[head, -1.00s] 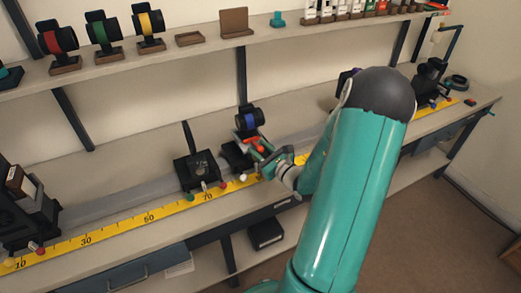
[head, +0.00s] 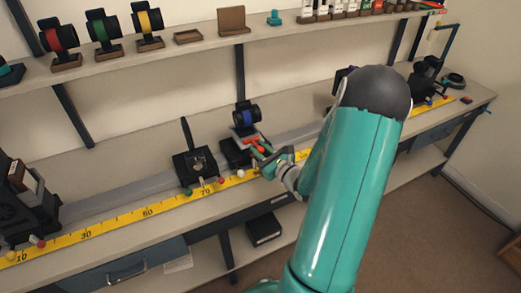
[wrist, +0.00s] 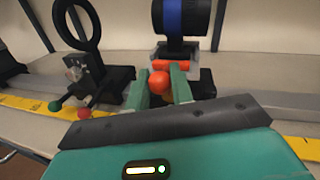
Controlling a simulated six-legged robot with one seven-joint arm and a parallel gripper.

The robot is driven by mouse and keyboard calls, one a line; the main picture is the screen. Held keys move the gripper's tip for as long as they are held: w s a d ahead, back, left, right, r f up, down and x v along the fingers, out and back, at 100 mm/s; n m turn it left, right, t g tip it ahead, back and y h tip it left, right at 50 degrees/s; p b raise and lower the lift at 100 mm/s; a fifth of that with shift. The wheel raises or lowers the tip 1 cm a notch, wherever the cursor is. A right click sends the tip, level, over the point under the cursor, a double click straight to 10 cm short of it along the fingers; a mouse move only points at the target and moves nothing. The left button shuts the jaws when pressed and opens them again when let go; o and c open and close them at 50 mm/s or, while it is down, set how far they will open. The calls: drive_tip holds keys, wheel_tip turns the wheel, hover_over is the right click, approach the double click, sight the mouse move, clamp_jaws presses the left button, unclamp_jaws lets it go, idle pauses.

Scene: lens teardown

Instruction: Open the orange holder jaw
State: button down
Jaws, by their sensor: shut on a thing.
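The orange holder jaw (wrist: 174,66) shows in the wrist view as an orange bar with an orange ball knob (wrist: 159,82) in front of it. It sits below a black lens ring with a blue band (wrist: 181,18), on a black carriage on the rail. In the head view the blue-banded lens (head: 246,116) stands upright above the orange part. My gripper (wrist: 160,88) has its two green fingers on either side of the orange knob and is shut on it. My gripper also shows in the head view (head: 262,150). The far side of the jaw is hidden.
Left of the holder stands a black carriage (head: 195,165) with an upright plate; it shows an open ring (wrist: 77,25) and green and red knobs in the wrist view. A yellow scale (head: 100,228) runs along the bench front. Lenses with red, green and yellow bands sit on the shelf above.

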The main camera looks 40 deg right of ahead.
drive_tip(key=c, duration=1.3)
unclamp_jaws()
drive_tip(key=shift+w, duration=0.1)
drive_tip(key=s, duration=1.3)
drive_tip(key=shift+s+a, duration=0.35)
drive_tip(key=shift+s, duration=0.05)
